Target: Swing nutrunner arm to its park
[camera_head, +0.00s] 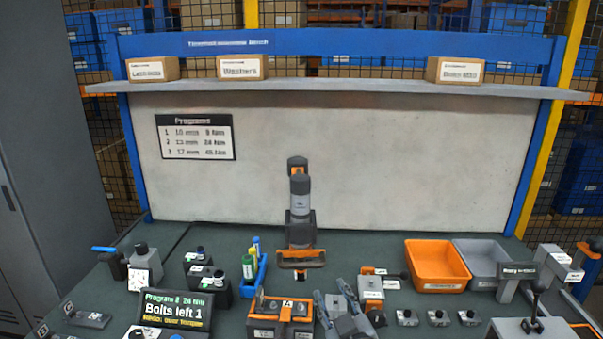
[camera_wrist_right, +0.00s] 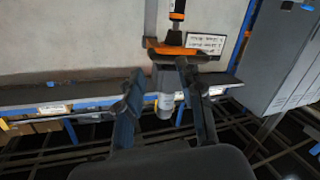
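The nutrunner arm (camera_head: 301,215) stands upright at the middle back of the bench, grey with an orange crossbar handle (camera_head: 300,259) low at its front. My right gripper (camera_head: 330,289) is in front of the handle, slightly right of it in the head view, apart from it. In the right wrist view its fingers (camera_wrist_right: 160,72) are spread, with the nutrunner's grey lower body (camera_wrist_right: 165,82) and orange handle (camera_wrist_right: 190,51) showing between and beyond them. Whether they touch cannot be told. No park rest can be clearly picked out. My left gripper is not in view.
A display (camera_head: 172,313) reads "Bolts left 1". An orange bin (camera_head: 437,266) and a grey bin (camera_head: 484,262) stand at right. An orange-and-grey block (camera_head: 280,312) stands close left of my right gripper. A shelf (camera_head: 330,88) with small boxes spans the back.

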